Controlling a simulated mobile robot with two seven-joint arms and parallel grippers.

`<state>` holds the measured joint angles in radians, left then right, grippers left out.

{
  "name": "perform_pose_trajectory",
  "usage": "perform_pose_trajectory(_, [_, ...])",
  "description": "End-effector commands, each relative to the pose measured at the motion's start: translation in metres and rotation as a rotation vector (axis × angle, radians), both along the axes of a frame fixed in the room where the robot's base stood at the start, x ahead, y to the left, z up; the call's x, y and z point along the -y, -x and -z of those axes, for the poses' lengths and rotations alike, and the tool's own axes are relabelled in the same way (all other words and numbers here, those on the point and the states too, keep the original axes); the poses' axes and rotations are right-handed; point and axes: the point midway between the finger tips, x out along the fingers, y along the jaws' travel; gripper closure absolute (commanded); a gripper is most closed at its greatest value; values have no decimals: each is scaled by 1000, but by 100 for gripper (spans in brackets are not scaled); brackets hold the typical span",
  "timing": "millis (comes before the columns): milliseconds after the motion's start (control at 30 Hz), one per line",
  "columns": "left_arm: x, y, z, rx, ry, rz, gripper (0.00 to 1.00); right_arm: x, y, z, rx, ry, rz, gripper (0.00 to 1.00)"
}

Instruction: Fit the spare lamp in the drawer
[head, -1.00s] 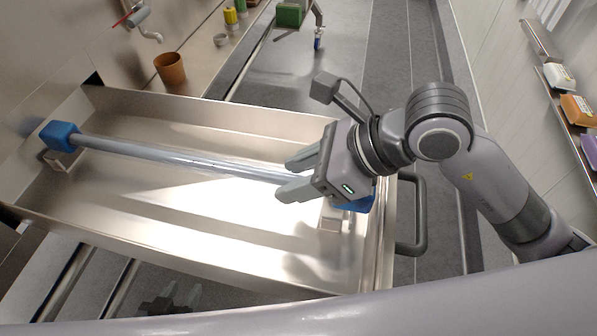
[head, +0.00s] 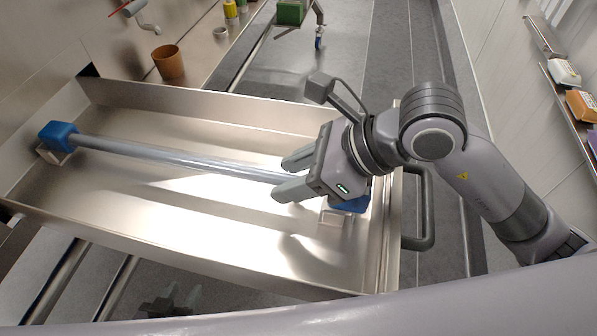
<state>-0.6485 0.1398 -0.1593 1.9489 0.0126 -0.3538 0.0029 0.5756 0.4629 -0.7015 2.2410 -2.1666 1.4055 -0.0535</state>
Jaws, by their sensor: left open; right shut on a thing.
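The lamp is a long clear tube (head: 170,155) with a blue cap at each end. It lies lengthwise across the open metal drawer (head: 200,252). Its left cap (head: 58,136) is over a small metal holder at the drawer's left end. Its right cap (head: 349,205) is over another small holder (head: 333,217), partly hidden behind my gripper. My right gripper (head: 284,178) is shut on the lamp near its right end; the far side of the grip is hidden. My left gripper (head: 172,303) is open and empty, low in the picture, outside the drawer's near wall and in shadow.
The drawer's grey handle (head: 420,208) is at its right end. A brown pot (head: 168,62) and small yellow containers stand on the counter behind. A green box (head: 291,13) is at the top. A shelf with packages (head: 580,105) is on the right wall. Floor between is clear.

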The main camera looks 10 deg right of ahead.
Motion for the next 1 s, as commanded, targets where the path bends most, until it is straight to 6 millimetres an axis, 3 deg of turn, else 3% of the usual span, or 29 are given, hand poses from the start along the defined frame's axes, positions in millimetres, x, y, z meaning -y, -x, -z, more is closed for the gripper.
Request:
perform_pose_trajectory(600, [0,0,1,1,0,0,57,-18,-6,0,1,-4,-1,100])
perform_pose_trajectory(1000, [0,0,1,1,0,0,57,-21,-7,-1,3,-4,-1,100])
